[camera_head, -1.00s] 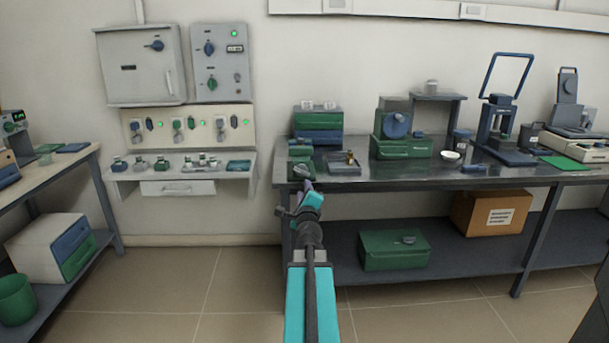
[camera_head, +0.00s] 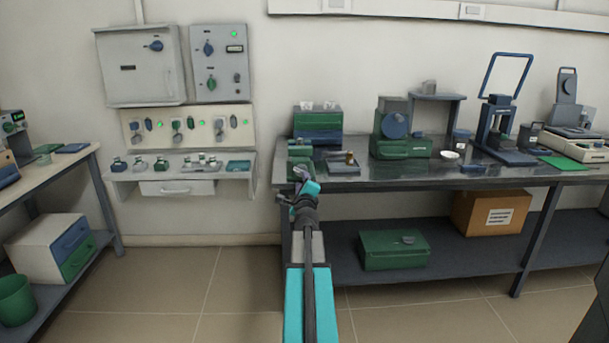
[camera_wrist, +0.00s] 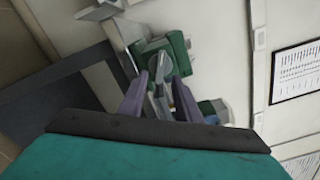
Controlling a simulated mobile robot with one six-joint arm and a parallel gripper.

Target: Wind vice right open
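A small green block-shaped thing (camera_head: 300,150) sits at the left front end of the metal bench and looks like the vice. A green body with grey metal parts, probably the same vice, shows in the wrist view (camera_wrist: 172,48). My gripper (camera_wrist: 160,77) has its two purple-grey fingers apart, pointing at this green body. A pale metal part (camera_wrist: 160,100) shows in the gap between the fingers; I cannot tell whether they touch it. In the head view my gripper (camera_head: 301,174) is just in front of the bench's left end, and its fingers are too small to read.
The metal bench (camera_head: 450,181) carries a small tray, a green machine (camera_head: 402,147) and a blue-framed press (camera_head: 497,130). A green box (camera_head: 394,250) and a cardboard box (camera_head: 490,212) stand on its lower shelf. The floor left of the bench is clear.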

